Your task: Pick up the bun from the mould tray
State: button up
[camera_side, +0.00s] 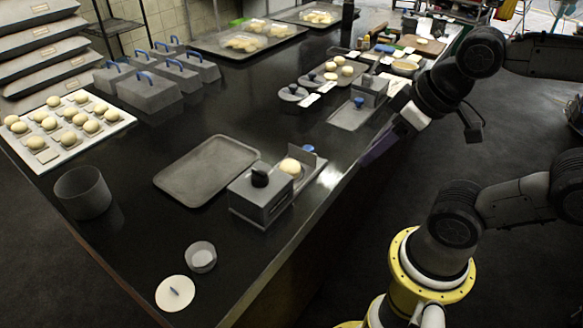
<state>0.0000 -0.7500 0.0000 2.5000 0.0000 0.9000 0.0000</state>
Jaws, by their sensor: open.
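My gripper (384,142) is at the end of the dark arm, over the right edge of the black table. Its jaws look empty and open, though they are small in this view. A pale round bun (290,167) sits in a small open grey tray (310,172) beside a grey box with a black knob (262,196). It is left of and below my gripper in the picture, clear of it. A pale flat tray (62,156) at the far left holds several more buns (91,126) in rows. I cannot tell which of these is the mould tray.
An empty grey tray (207,170) lies mid-table. A dark round pot (83,193), a small cup (201,257) and a white disc (175,293) are nearer the front. Blue-handled grey boxes (148,90) stand behind. Lidded dishes (293,92) and a flat pan (355,115) are near my arm.

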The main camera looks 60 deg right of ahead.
jog(key=o, duration=0.7)
jog(key=shift+o, duration=0.2)
